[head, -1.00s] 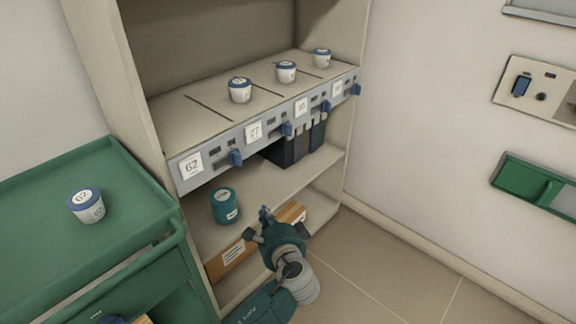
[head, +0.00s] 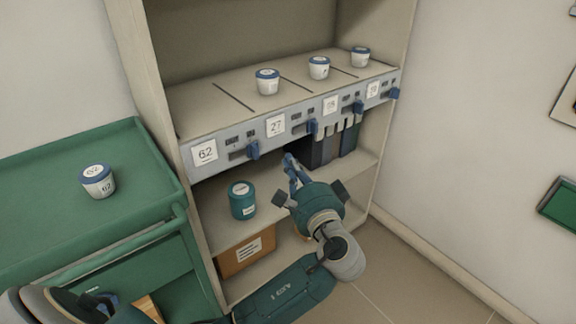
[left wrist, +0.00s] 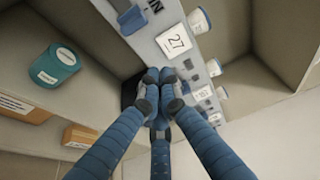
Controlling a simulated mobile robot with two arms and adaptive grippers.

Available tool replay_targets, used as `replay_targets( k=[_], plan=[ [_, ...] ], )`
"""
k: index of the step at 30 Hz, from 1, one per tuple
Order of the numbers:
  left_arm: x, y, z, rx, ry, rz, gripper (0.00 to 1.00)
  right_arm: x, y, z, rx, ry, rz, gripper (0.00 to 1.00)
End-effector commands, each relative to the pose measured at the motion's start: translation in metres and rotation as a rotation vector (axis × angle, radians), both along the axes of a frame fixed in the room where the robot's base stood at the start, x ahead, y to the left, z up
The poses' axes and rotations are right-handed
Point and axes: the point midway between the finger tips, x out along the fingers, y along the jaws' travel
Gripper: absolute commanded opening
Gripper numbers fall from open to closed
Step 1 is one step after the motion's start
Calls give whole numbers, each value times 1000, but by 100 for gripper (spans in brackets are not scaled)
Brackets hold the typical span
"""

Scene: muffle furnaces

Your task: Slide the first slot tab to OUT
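The first slot, with label 62 (head: 204,151), is at the left end of the grey strip on the shelf edge. Its blue tab (head: 253,150) sits at the right part of its slot; a blue tab (left wrist: 131,18) also shows at the top of the left wrist view. My left gripper (head: 291,166) is below the strip, right of and lower than that tab, apart from it. In the left wrist view its blue fingers (left wrist: 160,77) are brought together at the tips, with nothing seen between them. My right gripper is not in view.
Slot 27 (head: 275,125) and further slots with blue tabs continue to the right. Several white cups with blue lids, such as one (head: 267,82), stand above. A teal jar (head: 242,200) and a box (head: 240,252) are below. A cup (head: 97,181) stands on the green cart (head: 60,222).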

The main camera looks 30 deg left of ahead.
Motion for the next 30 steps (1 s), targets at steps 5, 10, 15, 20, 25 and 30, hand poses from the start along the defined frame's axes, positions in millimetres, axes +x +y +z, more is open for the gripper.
replay_targets(
  k=[5,10,15,20,25,30],
  plan=[
    [27,31,0,4,-2,2,0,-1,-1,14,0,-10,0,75],
    [50,57,1,4,-2,2,0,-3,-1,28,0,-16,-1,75],
    [25,65,-1,2,1,-2,0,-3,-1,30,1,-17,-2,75],
    [14,69,0,0,0,-1,0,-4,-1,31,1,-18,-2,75],
    [12,70,0,1,1,-1,0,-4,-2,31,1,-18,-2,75],
    [12,70,0,0,0,-1,0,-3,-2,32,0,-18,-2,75]
  ],
)
